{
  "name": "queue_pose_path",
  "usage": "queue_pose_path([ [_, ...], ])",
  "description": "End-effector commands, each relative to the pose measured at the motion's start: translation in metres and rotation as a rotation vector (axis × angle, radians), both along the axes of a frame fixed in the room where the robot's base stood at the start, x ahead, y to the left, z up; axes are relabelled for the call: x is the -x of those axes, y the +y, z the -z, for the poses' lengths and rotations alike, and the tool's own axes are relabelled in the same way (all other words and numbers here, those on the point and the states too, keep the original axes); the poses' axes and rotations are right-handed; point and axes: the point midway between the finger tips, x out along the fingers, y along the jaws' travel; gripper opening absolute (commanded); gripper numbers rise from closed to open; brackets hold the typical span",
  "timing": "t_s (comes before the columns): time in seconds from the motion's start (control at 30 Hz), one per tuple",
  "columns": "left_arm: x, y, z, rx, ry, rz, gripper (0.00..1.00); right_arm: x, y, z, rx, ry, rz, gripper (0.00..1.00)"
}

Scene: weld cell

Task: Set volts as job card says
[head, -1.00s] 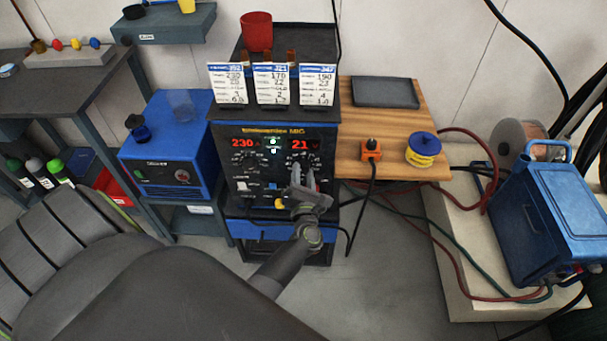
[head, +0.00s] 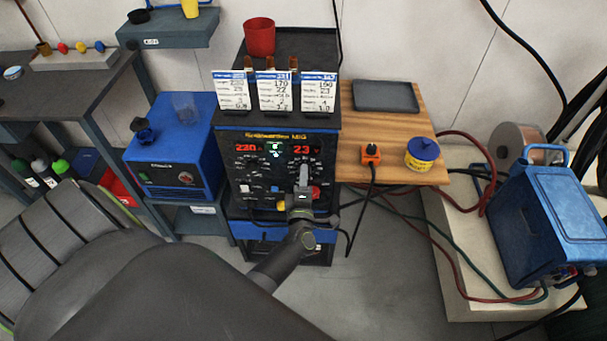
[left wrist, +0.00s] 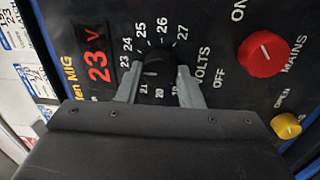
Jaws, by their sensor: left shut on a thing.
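The welding machine (head: 232,160) stands in the middle of the head view. Its red volts display (left wrist: 97,61) reads 23 in the left wrist view. The black volts knob (left wrist: 155,84) sits in a ring of numbers; I cannot tell exactly where its pointer stands. My left gripper (left wrist: 158,76) is shut on this knob, one finger on each side; it also shows in the head view (head: 303,185). The left job card (head: 231,98), middle job card (head: 274,98) and right job card (head: 318,98) stand on top; much of their print is too small. My right gripper is not in view.
A red mains knob (left wrist: 264,54) and a yellow knob (left wrist: 286,126) sit beside the volts knob. Cables hang below the shelf. A blue machine (head: 172,155) stands on the left.

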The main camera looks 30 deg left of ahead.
Motion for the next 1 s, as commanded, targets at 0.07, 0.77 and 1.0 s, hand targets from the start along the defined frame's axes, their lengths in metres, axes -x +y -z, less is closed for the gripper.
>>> queue_pose_path([
  [0.07, -0.001, 0.000, -0.004, -0.063, 0.037, 0.001, 0.10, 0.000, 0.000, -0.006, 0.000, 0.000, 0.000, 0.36],
  [0.77, -0.001, 0.001, -0.006, -0.619, 0.377, 0.001, 0.10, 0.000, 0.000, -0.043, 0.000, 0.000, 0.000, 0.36],
  [1.0, -0.001, 0.001, -0.006, -0.764, 0.466, -0.001, 0.10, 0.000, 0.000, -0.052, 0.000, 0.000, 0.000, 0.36],
])
